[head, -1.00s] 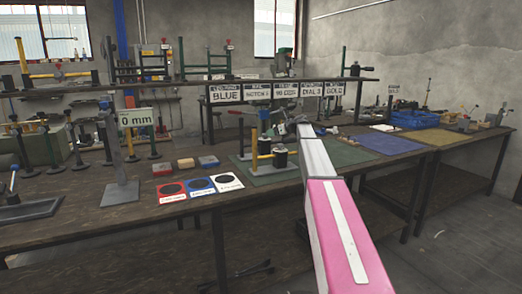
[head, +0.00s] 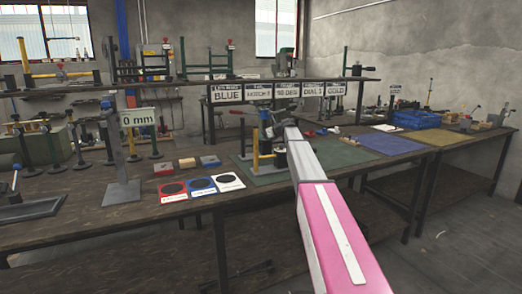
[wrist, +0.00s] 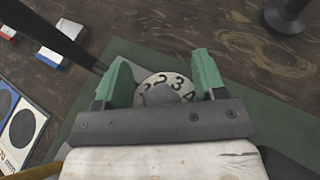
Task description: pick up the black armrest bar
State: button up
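In the wrist view my gripper (wrist: 161,82) has two green fingertips set wide apart, with nothing held between them. A round pale dial (wrist: 166,88) with black numbers shows between and beyond the fingers; I cannot tell whether they touch it. A dark bar (wrist: 50,33) runs diagonally past the left finger at upper left, outside the grip; it may be the black armrest bar, but I cannot be sure. In the head view my arm reaches to the press on the green mat (head: 270,178), by a yellow post (head: 256,150) and a black cylinder (head: 280,158). The fingertips are hidden there.
Red, blue and white cards (head: 200,186) with black discs lie left of the mat. A grey post with a "0 mm" sign (head: 138,118) stands farther left. Blue (head: 385,145) and yellow mats lie to the right.

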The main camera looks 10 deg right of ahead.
grip_shut()
jog(key=shift+r, duration=0.1)
